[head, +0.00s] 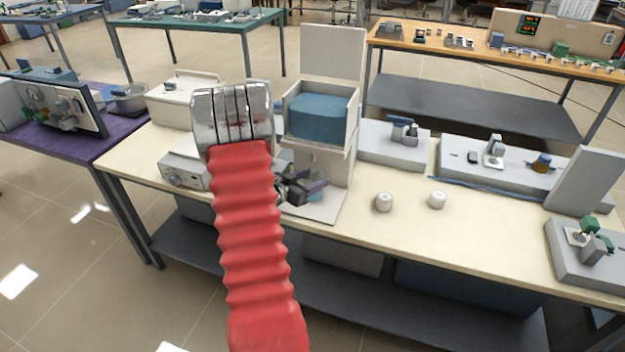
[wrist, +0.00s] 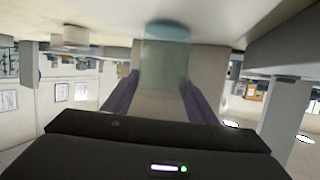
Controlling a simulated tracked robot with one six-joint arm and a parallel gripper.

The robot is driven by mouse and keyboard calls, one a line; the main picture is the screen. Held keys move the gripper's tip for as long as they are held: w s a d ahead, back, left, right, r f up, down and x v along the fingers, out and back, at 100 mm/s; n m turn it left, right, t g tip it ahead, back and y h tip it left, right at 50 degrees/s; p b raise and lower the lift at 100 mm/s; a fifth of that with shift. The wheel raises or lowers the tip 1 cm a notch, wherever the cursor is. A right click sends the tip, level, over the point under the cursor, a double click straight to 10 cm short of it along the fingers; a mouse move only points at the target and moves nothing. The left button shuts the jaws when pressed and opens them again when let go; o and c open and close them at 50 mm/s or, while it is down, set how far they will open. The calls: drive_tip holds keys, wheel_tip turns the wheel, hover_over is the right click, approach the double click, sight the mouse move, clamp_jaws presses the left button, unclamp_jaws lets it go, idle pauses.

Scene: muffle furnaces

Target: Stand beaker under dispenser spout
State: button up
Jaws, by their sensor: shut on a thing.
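The dispenser (head: 340,165) is a pale upright stand with an open-topped box of blue liquid (head: 318,120) above and a flat base plate (head: 322,212) below. Its spout cannot be made out. My gripper (head: 312,188) is low in front of the stand, over the base plate and below the box. It is shut on the beaker, a small clear bluish cup (head: 316,195), partly hidden by the fingers. In the wrist view, which is upside down, the beaker (wrist: 166,50) is between the purple fingers. I cannot tell whether it touches the plate.
Two small white round pieces (head: 384,202) (head: 437,200) stand on the cream bench (head: 470,235) right of the dispenser. A grey-white instrument box (head: 184,170) is to the left. Grey platforms (head: 375,145) with small fixtures line the back.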

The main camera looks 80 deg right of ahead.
idle(0.3)
drive_tip(key=o, duration=1.4)
drive_tip(key=shift+f, duration=0.1)
drive_tip(key=shift+o, duration=0.2)
drive_tip(key=v, duration=1.2)
drive_tip(key=shift+s, duration=0.1)
